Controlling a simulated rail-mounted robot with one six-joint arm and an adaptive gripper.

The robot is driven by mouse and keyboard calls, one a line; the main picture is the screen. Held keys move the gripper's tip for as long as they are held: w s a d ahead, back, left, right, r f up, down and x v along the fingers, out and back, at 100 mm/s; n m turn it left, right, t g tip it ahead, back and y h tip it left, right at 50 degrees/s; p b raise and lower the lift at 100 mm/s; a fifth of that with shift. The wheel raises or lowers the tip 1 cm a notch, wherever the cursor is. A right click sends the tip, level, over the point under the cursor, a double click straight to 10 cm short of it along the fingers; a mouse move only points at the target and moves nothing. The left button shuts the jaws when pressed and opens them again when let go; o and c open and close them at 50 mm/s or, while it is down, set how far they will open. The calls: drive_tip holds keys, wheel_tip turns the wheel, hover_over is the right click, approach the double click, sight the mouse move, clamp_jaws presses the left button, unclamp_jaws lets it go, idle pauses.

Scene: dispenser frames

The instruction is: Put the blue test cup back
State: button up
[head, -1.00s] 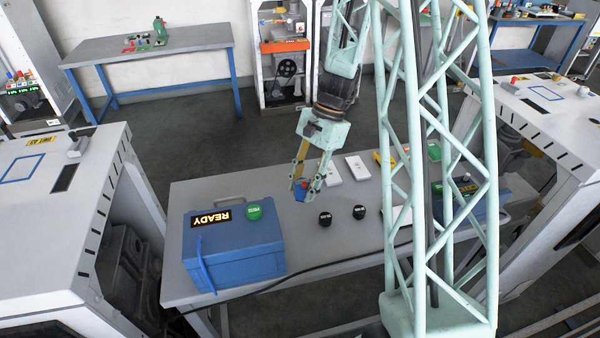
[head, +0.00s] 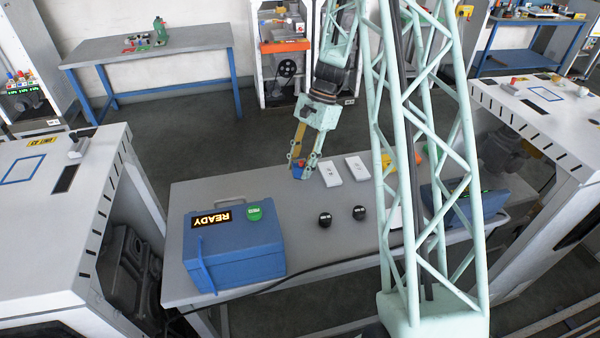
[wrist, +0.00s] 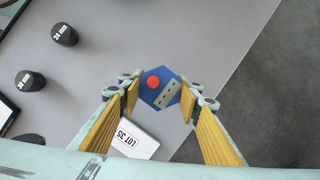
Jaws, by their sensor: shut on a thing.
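The blue test cup (wrist: 161,91) is a blue hexagonal piece with a red round knob and a grey plate with small holes on top. It also shows in the head view (head: 297,171), partly hidden by the fingers. My gripper (wrist: 160,96) is shut on it, one yellow-padded finger on each side; its fingers also show in the head view (head: 299,167). The cup is over the far part of the grey table (head: 335,285). I cannot tell how high it is above the table.
A blue box (head: 235,250) with a READY display and green button stands at the table's left. Two black cylinders, "24 mm" (wrist: 64,34) and "30 mm" (wrist: 30,80), stand on the table. White blocks (head: 330,174) lie just right of my gripper. Dark floor (wrist: 285,110) lies past the edge.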

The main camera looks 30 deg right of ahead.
drive_tip(key=shift+w, duration=0.15)
drive_tip(key=shift+w+d, duration=0.2)
drive_tip(key=shift+w, duration=0.05)
drive_tip(key=shift+f, duration=1.8)
drive_tip(key=shift+f, duration=0.1)
drive_tip(key=o, duration=1)
drive_tip(key=shift+p+v, duration=0.3)
drive_tip(key=shift+v, duration=5.8)
drive_tip(key=shift+a, duration=0.1)
